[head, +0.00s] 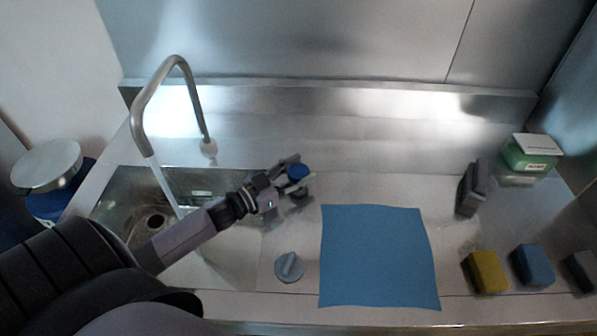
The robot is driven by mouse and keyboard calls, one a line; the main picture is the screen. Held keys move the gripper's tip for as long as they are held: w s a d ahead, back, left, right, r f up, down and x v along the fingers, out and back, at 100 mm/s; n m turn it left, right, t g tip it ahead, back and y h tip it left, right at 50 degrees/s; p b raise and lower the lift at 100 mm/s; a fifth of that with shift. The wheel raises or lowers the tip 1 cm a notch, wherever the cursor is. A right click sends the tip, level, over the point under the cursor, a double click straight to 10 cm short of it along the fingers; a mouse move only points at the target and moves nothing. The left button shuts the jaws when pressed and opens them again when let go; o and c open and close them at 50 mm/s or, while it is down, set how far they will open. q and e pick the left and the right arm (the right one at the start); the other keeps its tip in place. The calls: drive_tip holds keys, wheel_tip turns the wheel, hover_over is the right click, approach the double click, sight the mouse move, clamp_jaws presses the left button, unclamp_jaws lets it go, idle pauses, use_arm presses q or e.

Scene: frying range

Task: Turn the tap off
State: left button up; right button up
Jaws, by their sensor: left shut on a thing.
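The tap (173,68) is a curved metal spout at the back of the sink (110,196). A pale stream of water (166,187) runs from its mouth into the basin. My right gripper is not in view.
A grey knob (289,267) sits nearer the front, left of a flat blue cloth (378,258). To the right are yellow (486,272), blue (532,265) and grey (581,269) sponges, a dark grey block (470,190) and a green tub (531,155). A lidded container (47,166) stands far left.

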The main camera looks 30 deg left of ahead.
use_arm(q)
drive_tip(key=m+h, duration=0.1)
drive_tip(key=m+g+h+b, duration=0.1)
drive_tip(key=h, duration=0.1)
drive_tip(key=shift+a+f+g, duration=0.1)
drive_tip(key=shift+f+g, duration=0.05)
drive_tip(key=shift+g, duration=0.15)
drive_tip(key=m+g+h+b, duration=0.4)
drive_tip(key=h+b, duration=0.1)
drive_tip(key=b, duration=0.1)
drive_tip(key=shift+b, duration=0.3)
drive_tip(key=shift+m+g+h+b, duration=0.5)
drive_tip(key=shift+m+g+b, duration=0.35)
drive_tip(key=shift+g, duration=0.15)
drive_tip(key=shift+r, duration=0.2)
drive_tip(key=o, duration=1.2)
